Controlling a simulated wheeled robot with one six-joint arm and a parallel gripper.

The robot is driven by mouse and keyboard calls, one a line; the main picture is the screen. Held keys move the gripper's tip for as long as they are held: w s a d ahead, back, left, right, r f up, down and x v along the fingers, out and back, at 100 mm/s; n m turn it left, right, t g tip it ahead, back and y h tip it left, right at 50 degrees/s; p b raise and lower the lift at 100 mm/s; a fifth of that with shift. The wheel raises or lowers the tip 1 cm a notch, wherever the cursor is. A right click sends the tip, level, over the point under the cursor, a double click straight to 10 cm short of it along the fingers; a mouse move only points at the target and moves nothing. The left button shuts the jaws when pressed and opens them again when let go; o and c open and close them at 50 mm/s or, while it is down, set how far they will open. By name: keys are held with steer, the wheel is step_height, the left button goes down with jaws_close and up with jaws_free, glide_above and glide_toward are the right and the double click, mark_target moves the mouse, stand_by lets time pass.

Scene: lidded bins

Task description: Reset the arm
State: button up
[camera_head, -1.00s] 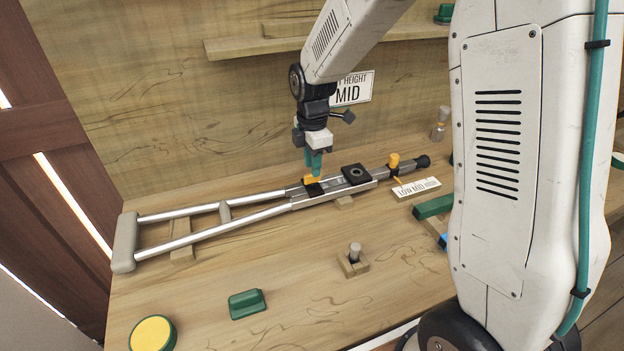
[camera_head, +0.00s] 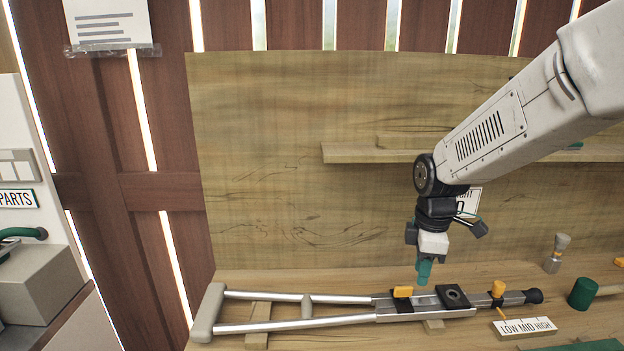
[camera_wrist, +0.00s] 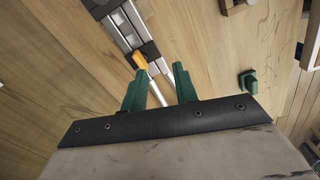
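My gripper (camera_head: 424,273) points down in the head view, a little above the metal crutch (camera_head: 335,314) and to the right of its yellow tab (camera_head: 403,291). In the wrist view the green fingers of my gripper (camera_wrist: 159,68) stand apart with nothing held between them. The yellow tab (camera_wrist: 139,60) shows just beyond the left fingertip, on the crutch (camera_wrist: 118,30). The crutch lies flat along the bench, its grey padded end to the left and dark tip to the right.
A LOW MID HIGH label (camera_head: 525,328) lies in front of the crutch. A green cylinder (camera_head: 582,293) and a grey-topped peg (camera_head: 556,254) stand at the right. A wooden shelf (camera_head: 365,153) runs behind my arm. A grey box (camera_head: 35,285) is at the far left.

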steer(key=s+r+m, duration=0.3)
steer(key=s+m, duration=0.2)
steer(key=s, duration=0.3)
steer(key=s+d+r+m, duration=0.1)
steer(key=s+r+m, duration=0.2)
steer(key=s, duration=0.6)
steer(key=s+d+r+m+t, duration=0.1)
steer(key=s+r+m, duration=0.2)
steer(key=s+m, duration=0.4)
steer(key=shift+s+r, duration=0.25)
steer(key=shift+s, duration=0.75)
steer(key=shift+d, duration=0.1)
